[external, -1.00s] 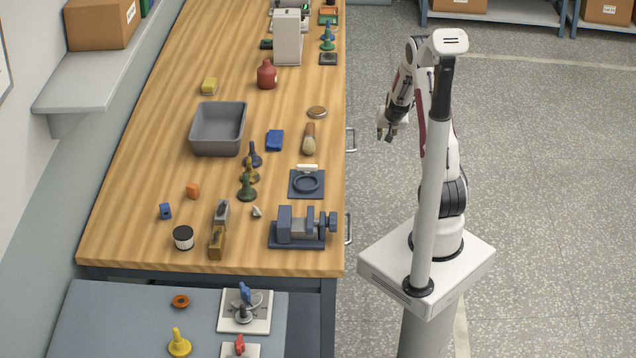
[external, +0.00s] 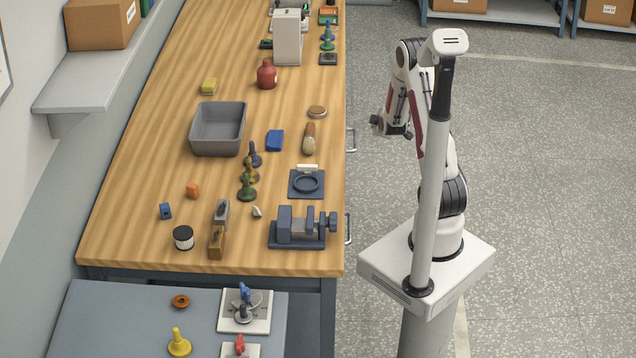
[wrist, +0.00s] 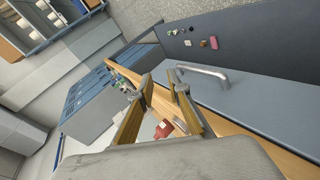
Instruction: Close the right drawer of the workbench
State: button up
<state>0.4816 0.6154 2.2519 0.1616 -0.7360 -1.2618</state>
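The workbench (external: 130,225) has two handles along its right side in the external view. The far handle (external: 351,139) appears to be the right drawer's, seen from my base. How far that drawer stands out is hard to tell there. In the wrist view a metal handle (wrist: 204,73) sits on a blue-grey drawer front (wrist: 240,98). My gripper (external: 378,122) is in the air to the right of the bench edge, near the far handle and apart from it. In the wrist view my gripper (wrist: 162,87) is open, with nothing between its fingers.
A red bottle (external: 267,75), a grey bin (external: 193,147), a brush (external: 309,140) and a vise (external: 290,240) stand on the benchtop. The wrist view shows several small items on a dark surface (wrist: 265,45) beyond the drawer front.

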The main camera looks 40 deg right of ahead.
jog(key=w+a+r+n+t, duration=0.3)
jog(key=a+r+n+t, duration=0.15)
jog(key=n, duration=0.75)
send_near(355, 138)
jog(key=w+f, duration=0.1)
jog(key=w, duration=0.1)
jog(key=shift+w+d+f, duration=0.1)
jog(key=shift+d, duration=0.35)
jog(key=shift+w, duration=0.15)
jog(key=shift+x, duration=3.7)
jog(key=shift+d, duration=0.2)
grip_shut()
